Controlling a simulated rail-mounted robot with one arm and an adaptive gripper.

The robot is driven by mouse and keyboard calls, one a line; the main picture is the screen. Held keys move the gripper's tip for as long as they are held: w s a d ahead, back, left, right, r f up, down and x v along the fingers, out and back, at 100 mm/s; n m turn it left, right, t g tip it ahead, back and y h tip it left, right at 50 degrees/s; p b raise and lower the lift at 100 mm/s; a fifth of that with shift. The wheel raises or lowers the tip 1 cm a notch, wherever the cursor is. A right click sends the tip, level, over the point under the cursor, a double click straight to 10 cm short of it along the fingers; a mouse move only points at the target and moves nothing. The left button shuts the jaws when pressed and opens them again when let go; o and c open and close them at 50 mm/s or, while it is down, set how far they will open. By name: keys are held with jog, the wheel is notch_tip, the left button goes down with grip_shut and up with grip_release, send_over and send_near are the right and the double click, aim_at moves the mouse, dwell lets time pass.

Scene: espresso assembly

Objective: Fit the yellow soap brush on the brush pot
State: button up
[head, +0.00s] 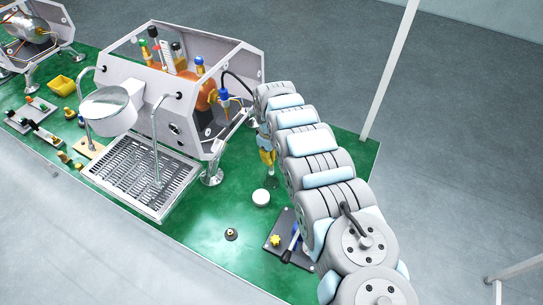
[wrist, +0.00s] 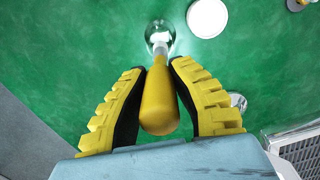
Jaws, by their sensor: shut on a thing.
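My gripper (head: 267,158) hangs down from the arm over the green table, to the right of the espresso machine. In the wrist view its two yellow-and-black fingers (wrist: 157,95) are shut on the yellow soap brush (wrist: 159,103), gripping its handle. The handle narrows to a pale collar pointing away from the camera. At its far end shows a clear, shiny round piece (wrist: 160,32), which looks like the brush pot. I cannot tell whether the brush tip is in it or above it. In the head view this spot is small and partly covered by my gripper.
A white round piece (head: 261,197) stands close by; it also shows in the wrist view (wrist: 207,17). A small dark knobbed part (head: 231,234) and a dark plate (head: 277,240) lie nearer the front. The machine's drip tray (head: 145,175) and metal foot (head: 211,177) are to the left.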

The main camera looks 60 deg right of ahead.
aim_at(271, 167)
jog(key=shift+r, duration=0.15)
grip_shut()
jog(key=shift+f, duration=0.35)
jog(key=shift+p, duration=0.4)
dwell(1.2)
jog(key=shift+f+b, duration=1.7)
jog(key=shift+f, duration=1.1)
dwell(1.5)
dwell(0.7)
jog(key=o, duration=0.6)
grip_release()
jog(key=shift+o, duration=0.2)
